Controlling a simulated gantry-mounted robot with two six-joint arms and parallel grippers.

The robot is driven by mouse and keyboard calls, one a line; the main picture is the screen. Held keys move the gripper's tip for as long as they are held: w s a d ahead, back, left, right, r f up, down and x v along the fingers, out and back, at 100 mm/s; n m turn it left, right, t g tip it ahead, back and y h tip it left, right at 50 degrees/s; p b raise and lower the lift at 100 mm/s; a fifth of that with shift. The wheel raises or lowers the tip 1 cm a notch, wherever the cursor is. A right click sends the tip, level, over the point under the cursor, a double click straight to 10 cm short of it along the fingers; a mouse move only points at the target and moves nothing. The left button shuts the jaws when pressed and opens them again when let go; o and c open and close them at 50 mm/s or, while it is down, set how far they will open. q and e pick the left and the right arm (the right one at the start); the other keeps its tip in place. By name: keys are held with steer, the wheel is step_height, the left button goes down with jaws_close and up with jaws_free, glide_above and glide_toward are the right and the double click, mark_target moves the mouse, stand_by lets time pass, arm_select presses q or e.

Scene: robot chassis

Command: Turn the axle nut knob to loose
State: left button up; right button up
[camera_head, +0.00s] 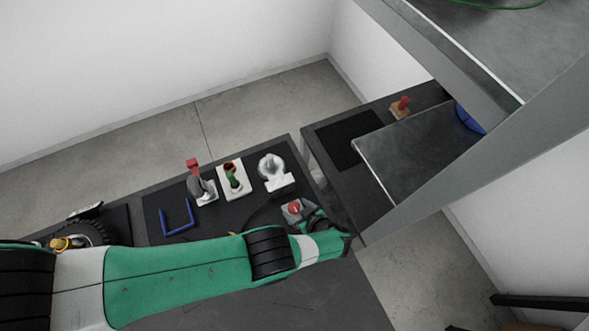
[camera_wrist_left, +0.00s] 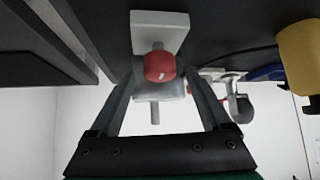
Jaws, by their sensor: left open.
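A red round knob (camera_head: 293,208) on a pale square base sits at the front right of the dark mat. No label is readable, so I cannot confirm from the picture that it is the axle nut knob. In the left wrist view the red knob (camera_wrist_left: 160,66) lies between the two fingers of my left gripper (camera_wrist_left: 158,80). The fingers are apart, with a gap on each side of it. In the head view my left gripper (camera_head: 312,217) is beside the knob, partly hidden by my own wrist. My right gripper is not in view.
Behind the knob on the mat stand a white fixture (camera_head: 271,168), a red-and-green part on a white plate (camera_head: 232,177), a red-topped lever (camera_head: 197,178) and a blue bracket (camera_head: 177,222). A black tyre (camera_head: 88,233) is at left. A grey shelf (camera_head: 415,150) rises at right.

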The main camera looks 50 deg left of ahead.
arm_select(q)
steer(key=p+v, duration=0.2)
steer(key=v, duration=0.7)
steer(key=shift+d+r+p, duration=0.2)
steer(key=shift+p, duration=0.15)
